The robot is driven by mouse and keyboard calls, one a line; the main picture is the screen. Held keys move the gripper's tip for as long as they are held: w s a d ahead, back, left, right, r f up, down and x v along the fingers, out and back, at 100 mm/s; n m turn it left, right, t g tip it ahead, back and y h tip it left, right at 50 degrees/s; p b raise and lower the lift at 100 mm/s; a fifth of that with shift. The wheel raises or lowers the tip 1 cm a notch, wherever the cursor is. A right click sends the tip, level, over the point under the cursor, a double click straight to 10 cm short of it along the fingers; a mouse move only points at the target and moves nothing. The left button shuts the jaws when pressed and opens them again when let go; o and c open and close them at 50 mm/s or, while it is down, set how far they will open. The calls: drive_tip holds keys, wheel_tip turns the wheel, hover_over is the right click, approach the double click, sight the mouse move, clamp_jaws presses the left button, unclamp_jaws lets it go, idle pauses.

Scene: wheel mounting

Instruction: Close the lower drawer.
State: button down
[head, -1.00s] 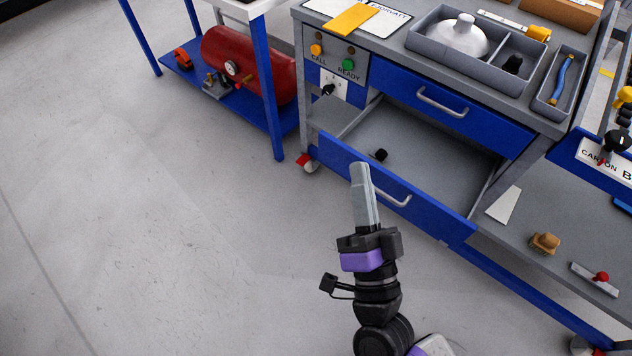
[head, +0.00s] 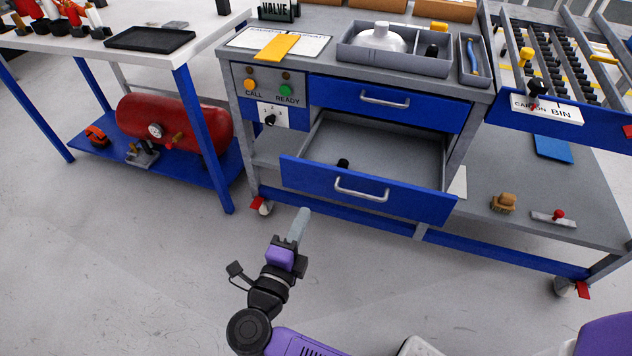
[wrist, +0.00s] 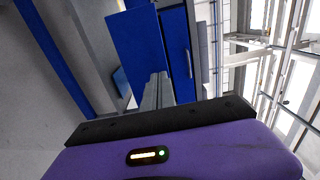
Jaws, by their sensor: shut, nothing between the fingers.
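The lower drawer (head: 366,191) has a blue front with a silver handle (head: 361,190). It stands open, pulled out of the workbench, with a small black object (head: 343,163) inside on its grey floor. The upper drawer (head: 387,103) above it is shut. My gripper (head: 299,226) is shut and empty. In the head view it shows in front of and below the left part of the lower drawer's front; contact is not visible. In the wrist view the gripper fingers (wrist: 156,90) point toward blue panels of the bench.
A table with a blue lower shelf (head: 185,171) and a red tank (head: 174,123) stands at the left. The bench's lower shelf at right holds a brown object (head: 503,203) and a red-knobbed piece (head: 557,216). A caster (head: 262,206) is at the bench's left foot. The floor in front is clear.

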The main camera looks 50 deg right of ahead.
sight(323, 172)
drive_tip(key=b+x, duration=0.1)
drive_tip(key=x, duration=1.1)
drive_tip(key=x, duration=2.2)
drive_tip(key=shift+d+f, duration=0.1)
drive_tip(key=shift+f, duration=0.1)
drive_tip(key=shift+w+d, duration=0.2)
drive_tip(key=shift+d, duration=0.45)
drive_tip(key=shift+w+d+r, duration=0.1)
drive_tip(key=shift+d+r, duration=0.1)
drive_tip(key=shift+d, duration=0.1)
